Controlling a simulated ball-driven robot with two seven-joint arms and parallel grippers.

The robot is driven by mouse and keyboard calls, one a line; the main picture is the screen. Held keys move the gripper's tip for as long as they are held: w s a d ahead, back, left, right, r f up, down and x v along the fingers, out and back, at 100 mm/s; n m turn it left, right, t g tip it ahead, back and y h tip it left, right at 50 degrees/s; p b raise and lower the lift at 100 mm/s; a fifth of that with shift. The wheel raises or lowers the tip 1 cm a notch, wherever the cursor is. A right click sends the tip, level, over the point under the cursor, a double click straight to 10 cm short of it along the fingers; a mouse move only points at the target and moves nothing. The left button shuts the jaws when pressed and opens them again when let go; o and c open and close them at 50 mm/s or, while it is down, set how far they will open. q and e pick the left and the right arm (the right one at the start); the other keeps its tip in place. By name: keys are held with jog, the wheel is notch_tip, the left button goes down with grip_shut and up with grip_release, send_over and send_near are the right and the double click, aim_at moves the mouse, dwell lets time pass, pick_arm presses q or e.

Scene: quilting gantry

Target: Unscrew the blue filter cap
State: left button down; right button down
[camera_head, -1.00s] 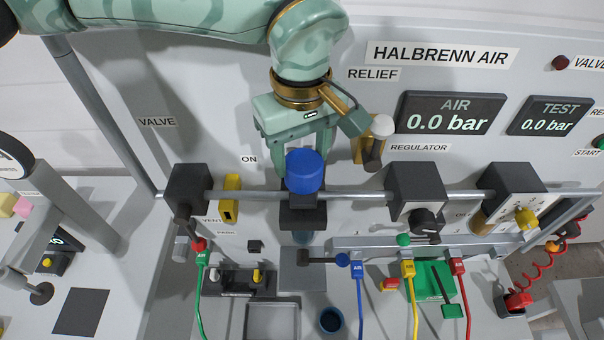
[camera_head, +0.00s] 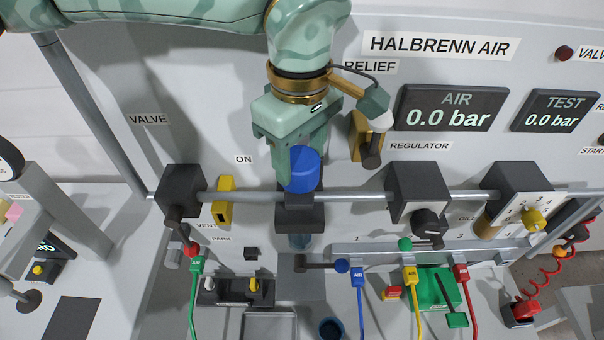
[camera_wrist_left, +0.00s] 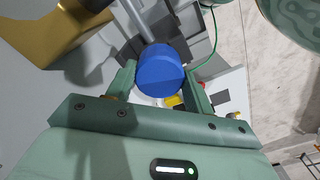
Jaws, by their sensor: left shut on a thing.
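The blue filter cap (camera_head: 304,170) sits on top of the dark filter head (camera_head: 299,218) on the horizontal pipe, with a clear bowl below it. My left gripper (camera_head: 299,165) comes down from above and is shut on the cap, its fingers along the cap's sides. The cap also shows between the fingers in the left wrist view (camera_wrist_left: 160,70). Whether the cap has risen off its seat cannot be told. My right gripper is not in view.
A yellow valve handle (camera_head: 223,202) stands left of the filter, and the dark regulator block (camera_head: 417,188) stands right of it. The gold relief part (camera_head: 362,138) is close to my left gripper's right side. Several coloured hoses hang below.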

pick_arm(q)
jog(key=shift+w+a+r, duration=0.1)
jog(key=shift+w, duration=0.2)
